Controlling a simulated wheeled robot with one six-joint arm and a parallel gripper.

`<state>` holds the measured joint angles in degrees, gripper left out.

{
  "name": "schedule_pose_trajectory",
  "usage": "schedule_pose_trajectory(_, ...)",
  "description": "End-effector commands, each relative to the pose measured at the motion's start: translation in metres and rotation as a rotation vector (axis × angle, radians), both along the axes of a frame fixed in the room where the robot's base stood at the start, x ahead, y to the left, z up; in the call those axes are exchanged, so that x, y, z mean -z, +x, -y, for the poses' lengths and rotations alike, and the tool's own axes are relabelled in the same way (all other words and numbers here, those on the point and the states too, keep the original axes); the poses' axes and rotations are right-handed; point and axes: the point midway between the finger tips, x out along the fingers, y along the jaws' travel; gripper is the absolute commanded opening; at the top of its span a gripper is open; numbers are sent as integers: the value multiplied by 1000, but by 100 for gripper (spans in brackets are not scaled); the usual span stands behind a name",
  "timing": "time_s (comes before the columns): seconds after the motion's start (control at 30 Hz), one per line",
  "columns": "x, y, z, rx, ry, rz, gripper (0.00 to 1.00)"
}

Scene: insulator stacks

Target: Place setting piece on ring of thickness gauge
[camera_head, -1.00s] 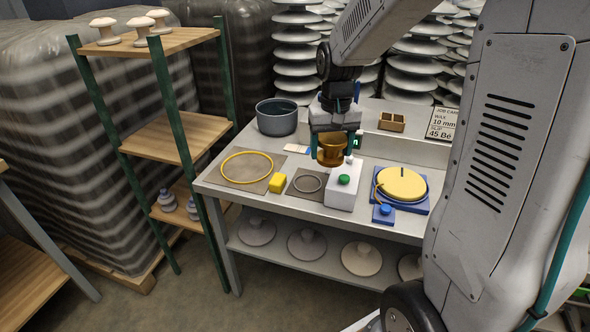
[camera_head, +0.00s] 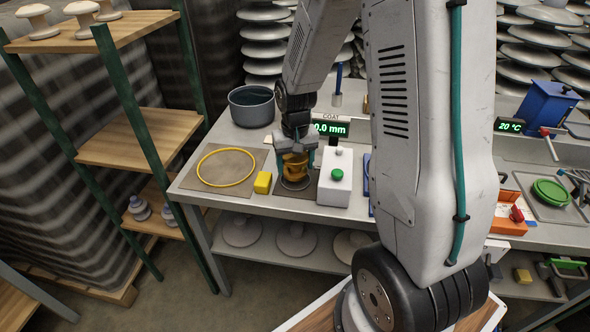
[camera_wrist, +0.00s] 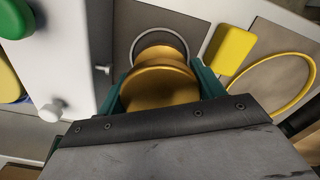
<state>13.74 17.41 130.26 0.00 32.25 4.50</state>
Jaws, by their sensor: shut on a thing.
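My gripper (camera_head: 294,160) is shut on the amber setting piece (camera_head: 295,168), a rounded, waisted part held between its teal fingers. The piece also shows in the wrist view (camera_wrist: 160,85). It is above the thin grey ring (camera_head: 296,187) on a dark mat. In the wrist view the ring (camera_wrist: 160,30) shows partly beyond the piece, with its near side hidden. I cannot tell whether the piece touches it. The white thickness gauge box (camera_head: 335,182) with a green button (camera_head: 337,174) stands just right of the ring. A display (camera_head: 330,129) behind reads about 0.0 mm.
A yellow block (camera_head: 263,182) lies close left of the ring. A yellow hoop (camera_head: 201,178) lies on a mat farther left. A grey pot (camera_head: 252,108) stands behind.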

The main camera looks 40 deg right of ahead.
Motion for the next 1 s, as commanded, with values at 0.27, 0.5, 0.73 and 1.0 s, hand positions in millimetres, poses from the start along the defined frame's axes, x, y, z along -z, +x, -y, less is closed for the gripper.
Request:
schedule_pose_trajectory(0.27, 25, 0, 0, 0, 0, 0, 34)
schedule_pose_trajectory(0.5, 27, 0, 0, 0, 0, -1, 34)
schedule_pose_trajectory(0.73, 28, 0, 0, 0, 0, -1, 89)
schedule_pose_trajectory(1.0, 20, 0, 0, 0, 0, 0, 89)
